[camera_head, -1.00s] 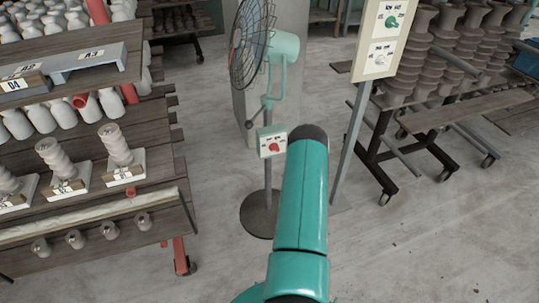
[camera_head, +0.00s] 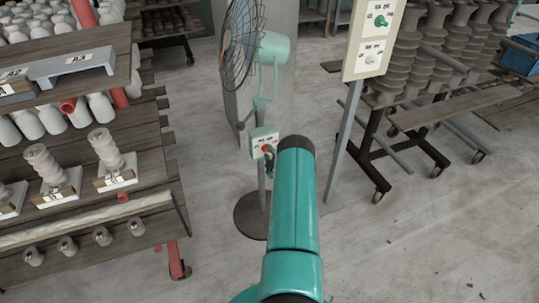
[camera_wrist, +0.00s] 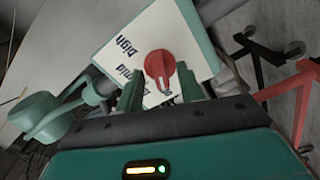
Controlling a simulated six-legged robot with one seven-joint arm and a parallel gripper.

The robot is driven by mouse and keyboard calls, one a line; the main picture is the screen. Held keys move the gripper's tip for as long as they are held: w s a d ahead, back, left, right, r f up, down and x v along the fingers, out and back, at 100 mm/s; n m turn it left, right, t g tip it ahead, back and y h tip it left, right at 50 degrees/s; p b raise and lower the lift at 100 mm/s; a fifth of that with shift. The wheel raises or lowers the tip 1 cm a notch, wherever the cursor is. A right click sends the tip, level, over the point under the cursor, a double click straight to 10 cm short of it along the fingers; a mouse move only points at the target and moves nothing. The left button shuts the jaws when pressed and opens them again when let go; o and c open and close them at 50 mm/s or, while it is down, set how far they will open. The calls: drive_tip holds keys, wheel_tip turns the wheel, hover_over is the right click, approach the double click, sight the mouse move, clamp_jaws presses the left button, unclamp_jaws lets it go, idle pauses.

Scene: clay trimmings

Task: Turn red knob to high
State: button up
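The red knob (camera_wrist: 160,66) sits on a pale control box (camera_wrist: 192,38) with a green edge. In the wrist view the labels "high" and "mid" run down the left of the knob, with more lettering partly hidden lower down. A pale mark on the knob points towards the bottom of the picture. My gripper (camera_wrist: 160,76) is open, with one green finger on each side of the knob; I cannot tell whether they touch it. In the head view the knob (camera_head: 266,149) shows small on the box (camera_head: 264,137), partly covered by my gripper's dark end.
The box is on the stand of a caged fan (camera_head: 243,40) with a round base (camera_head: 252,215). A larger panel (camera_head: 370,40) with green and white knobs stands right on a post. A pottery shelf (camera_head: 150,150) is at left, a wheeled rack (camera_head: 400,150) at right.

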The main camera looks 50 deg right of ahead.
drive_tip(key=shift+c, duration=0.3)
clamp_jaws()
